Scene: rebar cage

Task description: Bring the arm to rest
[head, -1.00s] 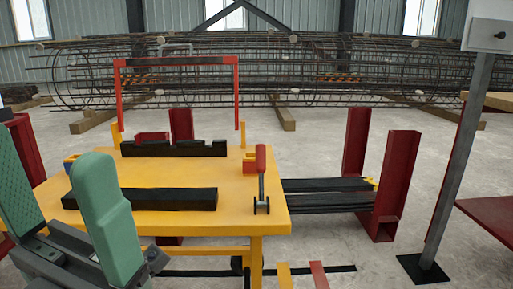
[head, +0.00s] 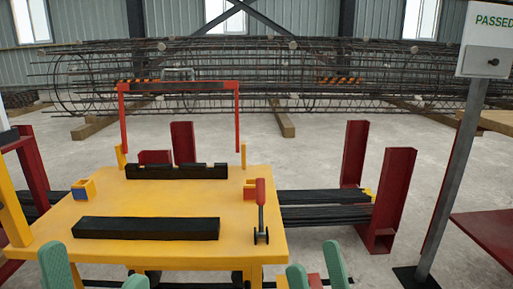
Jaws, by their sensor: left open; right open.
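My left gripper (head: 94,265) shows at the bottom left edge, with two green fingers spread apart and nothing between them. It is in front of the yellow table's near edge. My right gripper (head: 314,258) shows at the bottom edge, right of the table, with its green fingers apart and empty. Only the upper parts of the fingers show; the wrists and arms are below the picture.
The yellow table (head: 250,225) bears a black block (head: 146,228), a notched black rest (head: 176,172), a red-handled tool (head: 261,208) and a small yellow-blue box (head: 84,190). Red posts (head: 392,200) and a "PASSED" sign (head: 490,40) stand right. A rebar cage (head: 280,75) lies behind.

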